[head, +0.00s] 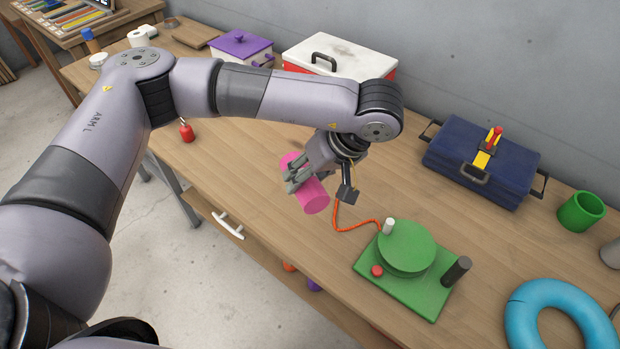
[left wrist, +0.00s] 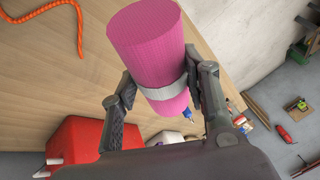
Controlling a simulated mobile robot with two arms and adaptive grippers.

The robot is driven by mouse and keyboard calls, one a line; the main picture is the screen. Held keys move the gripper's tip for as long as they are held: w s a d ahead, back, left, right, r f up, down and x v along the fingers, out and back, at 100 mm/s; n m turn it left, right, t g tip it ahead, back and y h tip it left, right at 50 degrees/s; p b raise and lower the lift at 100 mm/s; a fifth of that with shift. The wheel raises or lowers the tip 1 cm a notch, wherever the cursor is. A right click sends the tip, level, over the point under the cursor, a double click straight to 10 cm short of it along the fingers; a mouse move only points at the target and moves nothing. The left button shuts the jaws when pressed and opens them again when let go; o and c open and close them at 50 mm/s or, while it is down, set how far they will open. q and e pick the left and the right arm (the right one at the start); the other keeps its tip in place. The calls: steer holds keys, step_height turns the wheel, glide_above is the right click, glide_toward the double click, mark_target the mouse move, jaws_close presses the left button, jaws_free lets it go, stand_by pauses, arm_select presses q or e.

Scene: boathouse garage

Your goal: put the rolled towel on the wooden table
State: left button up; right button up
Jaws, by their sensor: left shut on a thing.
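The rolled towel (head: 314,196) is a pink cylinder with a pale band around it. My left gripper (head: 302,183) is shut on it, over the wooden table (head: 240,160) near its front edge. In the left wrist view the towel (left wrist: 148,45) sits between the two fingers of the left gripper (left wrist: 165,95), which press on it near the band. I cannot tell whether the towel touches the table top. My right gripper does not show.
A green winch-like device (head: 405,250) with an orange cord stands right of the towel. A blue toolbox (head: 483,160), green cup (head: 581,211) and blue ring (head: 560,315) are further right. A white-lidded red cooler (head: 340,58) and purple box (head: 241,48) stand behind my arm.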

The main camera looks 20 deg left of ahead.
arm_select(q)
steer(key=w+d+f+n+g+h+p, duration=0.1)
steer(key=d+n+g+h, duration=0.2)
steer(key=n, duration=1)
steer(key=w+d+f+n+g+h+p, duration=0.1)
steer(key=f+n+g+h, duration=0.3)
steer(key=n, duration=0.8)
steer(key=a+f+n+t+h, duration=0.1)
steer(key=n+t, duration=0.1)
steer(key=n, duration=0.3)
steer(key=w+a+f+n+t+h+p, duration=0.1)
steer(key=a+n+t, duration=0.1)
steer(key=n, duration=0.4)
steer(key=a+f+n+t+h, duration=0.1)
steer(key=n+t+h, duration=0.1)
steer(key=n, duration=0.3)
steer(key=shift+w+a+f+t, duration=0.15)
steer(key=shift+a+f+t, duration=0.1)
steer(key=shift+t, duration=0.65)
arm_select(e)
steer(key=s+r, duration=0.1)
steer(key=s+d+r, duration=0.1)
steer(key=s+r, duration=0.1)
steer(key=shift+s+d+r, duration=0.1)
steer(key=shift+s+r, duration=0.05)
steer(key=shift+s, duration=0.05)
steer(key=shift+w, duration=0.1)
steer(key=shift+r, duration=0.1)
